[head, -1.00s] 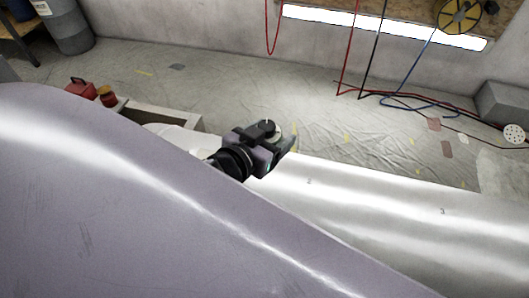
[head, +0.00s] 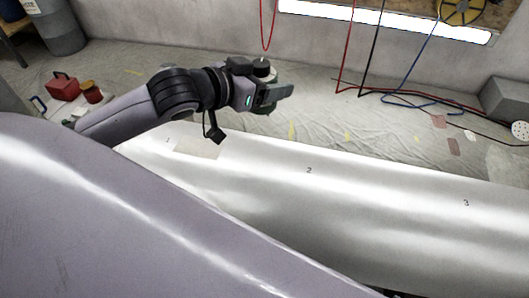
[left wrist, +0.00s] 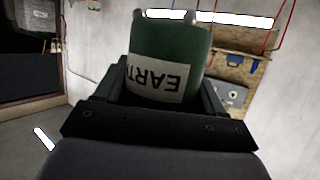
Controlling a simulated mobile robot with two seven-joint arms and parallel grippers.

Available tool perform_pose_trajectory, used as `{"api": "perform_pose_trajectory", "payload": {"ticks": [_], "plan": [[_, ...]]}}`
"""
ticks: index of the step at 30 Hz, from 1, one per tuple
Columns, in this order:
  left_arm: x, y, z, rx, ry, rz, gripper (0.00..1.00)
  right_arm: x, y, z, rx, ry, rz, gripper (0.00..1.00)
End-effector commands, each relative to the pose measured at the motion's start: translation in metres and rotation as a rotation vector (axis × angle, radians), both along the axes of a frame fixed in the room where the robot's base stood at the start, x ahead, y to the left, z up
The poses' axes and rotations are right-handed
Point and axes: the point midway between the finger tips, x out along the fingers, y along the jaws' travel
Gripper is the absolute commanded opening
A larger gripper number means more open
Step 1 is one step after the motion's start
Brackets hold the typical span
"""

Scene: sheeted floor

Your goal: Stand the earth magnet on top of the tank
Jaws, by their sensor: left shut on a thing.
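The earth magnet is a green cylinder (left wrist: 165,48) with a white label, whose letters show upside down in the left wrist view. My left gripper (head: 272,94) is shut on it and holds it up in the air. In the head view the gripper mostly hides the magnet. The tank appears to be the long, shiny silver curved body (head: 330,205) marked with numbers. The gripper is above and beyond its far edge in the picture, apart from it. A pale patch (head: 198,147) lies on the tank near its left end. My right gripper is not in view.
A red case (head: 63,87) and a red-brown can (head: 92,92) stand at the left. Red, black and blue hoses (head: 400,98) hang and trail at the right, near a grey box (head: 507,100). Smooth purple-grey bodywork fills the lower left and hides part of the tank.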

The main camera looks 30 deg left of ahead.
Motion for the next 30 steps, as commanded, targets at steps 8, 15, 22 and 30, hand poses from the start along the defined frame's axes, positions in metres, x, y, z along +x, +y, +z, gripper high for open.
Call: {"api": "perform_pose_trajectory", "payload": {"ticks": [8, 15, 22, 30], "plan": [[0.000, 0.000, -0.082, -0.002, 0.003, 0.002, 0.26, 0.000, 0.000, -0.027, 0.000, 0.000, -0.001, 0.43], [0.000, 0.000, -0.125, -0.003, -0.001, 0.001, 0.26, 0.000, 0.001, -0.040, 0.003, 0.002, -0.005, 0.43], [0.000, 0.000, -0.140, -0.002, 0.000, 0.002, 0.26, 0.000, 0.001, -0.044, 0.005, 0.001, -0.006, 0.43], [0.000, 0.000, -0.174, -0.002, -0.001, 0.001, 0.26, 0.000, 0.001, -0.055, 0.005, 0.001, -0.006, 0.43]]}}
